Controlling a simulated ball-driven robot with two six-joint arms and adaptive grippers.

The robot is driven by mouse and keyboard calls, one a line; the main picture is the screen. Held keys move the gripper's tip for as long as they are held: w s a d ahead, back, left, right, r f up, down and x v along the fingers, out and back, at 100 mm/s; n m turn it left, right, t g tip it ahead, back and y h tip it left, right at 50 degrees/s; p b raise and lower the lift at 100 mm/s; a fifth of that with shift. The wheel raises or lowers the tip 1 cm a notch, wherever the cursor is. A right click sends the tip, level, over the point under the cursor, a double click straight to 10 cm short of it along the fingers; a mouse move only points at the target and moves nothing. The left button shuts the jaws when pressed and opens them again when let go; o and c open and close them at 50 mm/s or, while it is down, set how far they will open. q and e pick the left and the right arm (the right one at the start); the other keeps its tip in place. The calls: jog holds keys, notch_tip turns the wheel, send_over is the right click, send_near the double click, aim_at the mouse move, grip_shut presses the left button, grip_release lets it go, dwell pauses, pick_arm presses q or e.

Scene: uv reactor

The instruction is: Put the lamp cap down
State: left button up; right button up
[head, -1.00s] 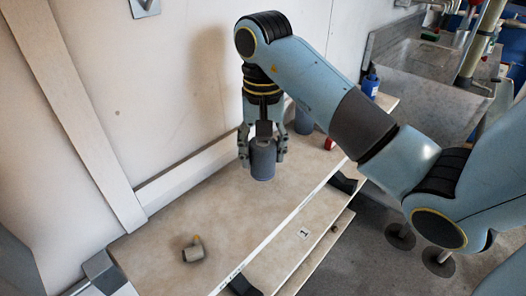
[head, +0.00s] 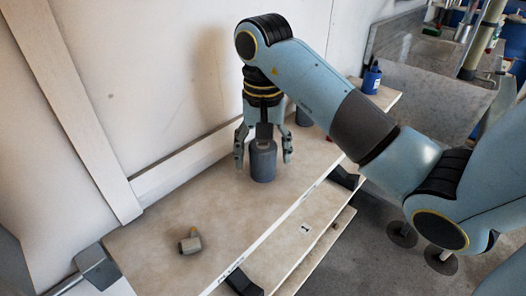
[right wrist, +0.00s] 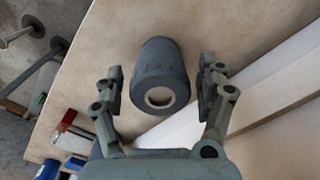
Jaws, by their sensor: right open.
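The lamp cap, a dark grey cylinder (head: 263,165), stands upright on the pale bench top. In the right wrist view its round end with a light, recessed centre (right wrist: 159,96) faces the camera. My right gripper (head: 263,157) is open around the cap, one finger on each side. In the right wrist view there are clear gaps between the cap and both fingers. My left gripper is not in view.
A small object with a grey head and wooden handle (head: 190,242) lies on the bench at front left. Another grey cylinder (head: 304,117) stands behind the gripper. A blue bottle (head: 371,79) stands farther back. The bench between has free room.

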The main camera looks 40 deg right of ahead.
notch_tip(320, 180, up, 12)
jog(key=p, duration=1.1)
